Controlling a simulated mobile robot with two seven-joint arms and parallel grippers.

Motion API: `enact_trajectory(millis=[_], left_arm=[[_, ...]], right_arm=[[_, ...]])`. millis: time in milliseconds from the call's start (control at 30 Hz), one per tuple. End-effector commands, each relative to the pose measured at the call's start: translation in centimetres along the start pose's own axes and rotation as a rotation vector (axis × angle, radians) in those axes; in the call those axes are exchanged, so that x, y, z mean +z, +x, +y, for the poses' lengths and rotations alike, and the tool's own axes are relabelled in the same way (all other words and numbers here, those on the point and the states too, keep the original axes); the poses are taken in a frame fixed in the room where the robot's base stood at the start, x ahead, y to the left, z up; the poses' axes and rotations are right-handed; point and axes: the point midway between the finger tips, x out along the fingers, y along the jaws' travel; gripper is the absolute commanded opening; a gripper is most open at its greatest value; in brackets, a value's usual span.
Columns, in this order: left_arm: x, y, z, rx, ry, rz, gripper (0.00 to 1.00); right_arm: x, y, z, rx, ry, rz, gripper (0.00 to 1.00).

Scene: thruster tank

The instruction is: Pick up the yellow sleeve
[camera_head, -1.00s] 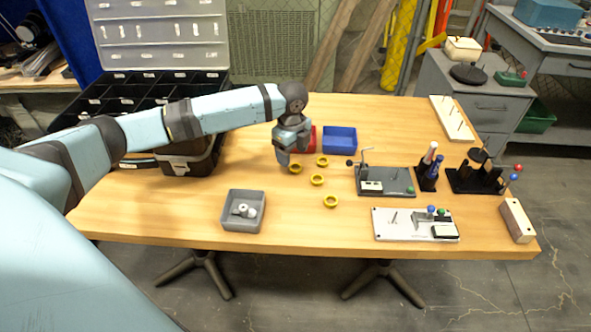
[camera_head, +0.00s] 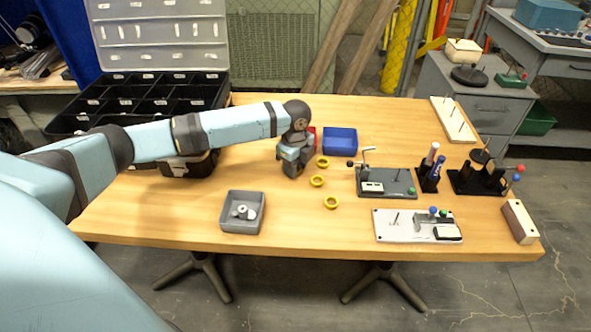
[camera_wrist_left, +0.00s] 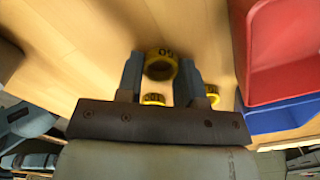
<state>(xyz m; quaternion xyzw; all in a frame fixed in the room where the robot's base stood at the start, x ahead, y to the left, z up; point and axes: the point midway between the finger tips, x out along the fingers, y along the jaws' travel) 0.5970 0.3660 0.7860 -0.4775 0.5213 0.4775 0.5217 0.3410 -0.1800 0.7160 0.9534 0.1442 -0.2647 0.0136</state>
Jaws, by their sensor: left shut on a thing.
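My left gripper (camera_head: 291,173) is low over the table, left of the loose yellow sleeves. In the left wrist view its fingers (camera_wrist_left: 160,72) are shut on a yellow ring-shaped sleeve (camera_wrist_left: 160,66) with dark markings. The gripper hides that sleeve in the head view; I cannot tell whether it still touches the table. Three other yellow sleeves lie on the wood: one at the back (camera_head: 322,162), one in the middle (camera_head: 317,181) and one nearer the front (camera_head: 331,202). Two loose sleeves show partly behind the gripper in the wrist view. My right gripper is not in view.
A blue bin (camera_head: 340,141) and a partly hidden red bin (camera_wrist_left: 285,50) stand close behind the gripper. A grey tray (camera_head: 242,212) with small parts is at front left. Fixtures (camera_head: 386,182) and a white board (camera_head: 416,226) are at right. An open black case (camera_head: 150,95) is back left.

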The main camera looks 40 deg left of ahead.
Motion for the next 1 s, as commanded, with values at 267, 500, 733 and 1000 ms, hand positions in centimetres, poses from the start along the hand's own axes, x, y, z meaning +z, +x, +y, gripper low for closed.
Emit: enact_trajectory(millis=[267, 500, 733, 1000], left_arm=[[0.0, -0.5, 0.0, -0.001, 0.000, 0.000, 0.12], [0.1, -4.9, -0.1, -0.003, -0.001, 0.000, 0.12], [0.0, -11.7, -0.1, -0.004, 0.001, 0.000, 0.12], [0.0, -17.8, -0.1, -0.002, 0.000, 0.000, 0.12]], right_arm=[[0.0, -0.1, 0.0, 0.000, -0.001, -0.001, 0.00], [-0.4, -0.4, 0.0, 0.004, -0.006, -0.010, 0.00], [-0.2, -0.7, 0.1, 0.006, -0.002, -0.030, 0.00], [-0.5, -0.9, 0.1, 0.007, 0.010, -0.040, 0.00]])
